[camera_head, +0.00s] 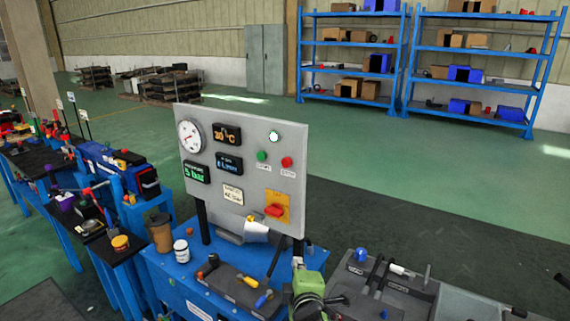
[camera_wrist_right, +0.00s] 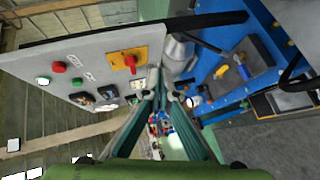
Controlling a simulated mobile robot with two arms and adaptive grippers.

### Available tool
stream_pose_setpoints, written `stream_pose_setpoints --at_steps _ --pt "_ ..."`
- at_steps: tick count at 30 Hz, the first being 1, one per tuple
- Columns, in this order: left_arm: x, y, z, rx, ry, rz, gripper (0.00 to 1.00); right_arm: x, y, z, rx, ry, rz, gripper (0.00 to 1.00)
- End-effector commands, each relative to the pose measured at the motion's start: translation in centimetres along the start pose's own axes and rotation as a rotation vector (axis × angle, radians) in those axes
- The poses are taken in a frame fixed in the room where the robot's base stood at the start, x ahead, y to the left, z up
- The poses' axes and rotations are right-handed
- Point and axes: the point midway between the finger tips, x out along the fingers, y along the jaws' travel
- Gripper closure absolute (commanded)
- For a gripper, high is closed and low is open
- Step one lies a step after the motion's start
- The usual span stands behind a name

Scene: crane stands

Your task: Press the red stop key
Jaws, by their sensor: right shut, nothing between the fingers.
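A light grey upright control panel (camera_head: 240,135) stands on the blue bench. The red key (camera_head: 287,161) is a small round button at its upper right, beside a green button (camera_head: 262,156). In the right wrist view the red key (camera_wrist_right: 59,67) and green button (camera_wrist_right: 43,80) show at left. A red rotary switch (camera_head: 274,210) sits on a yellow plate lower on the panel; it also shows in the wrist view (camera_wrist_right: 129,60). My right gripper (camera_head: 298,263) is shut and empty, below the panel's lower right corner and apart from the red key. Its fingers (camera_wrist_right: 156,84) show closed in the wrist view. My left gripper is out of view.
The panel also carries a round gauge (camera_head: 190,136) and several small displays. Tools lie on a dark tray (camera_head: 236,285) below it. A white jar (camera_head: 181,251) and brown cup (camera_head: 160,233) stand at left. Blue shelves (camera_head: 408,60) are far behind. Space above the panel is clear.

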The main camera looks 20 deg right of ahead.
Motion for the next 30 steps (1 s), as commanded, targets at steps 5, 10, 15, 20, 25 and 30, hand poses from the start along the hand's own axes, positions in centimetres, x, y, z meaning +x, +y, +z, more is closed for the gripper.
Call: stream_pose_setpoints --at_steps 5,10,15,20,25,30 --pt "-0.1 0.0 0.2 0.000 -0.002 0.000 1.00 2.5 7.8 -4.2 -0.259 0.035 0.207 1.00" --pt "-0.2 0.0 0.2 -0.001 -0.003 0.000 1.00 3.5 14.1 -8.2 -0.491 0.041 0.381 1.00" --pt "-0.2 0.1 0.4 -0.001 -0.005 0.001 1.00 3.5 18.0 -11.0 -0.648 0.033 0.497 1.00" --pt "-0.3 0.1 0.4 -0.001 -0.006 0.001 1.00 3.4 19.4 -12.1 -0.713 0.027 0.542 1.00" --pt "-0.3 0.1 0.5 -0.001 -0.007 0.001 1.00 3.4 19.6 -12.2 -0.721 0.026 0.547 1.00" --pt "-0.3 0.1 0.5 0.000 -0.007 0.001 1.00 3.4 19.5 -12.2 -0.719 0.026 0.546 1.00"
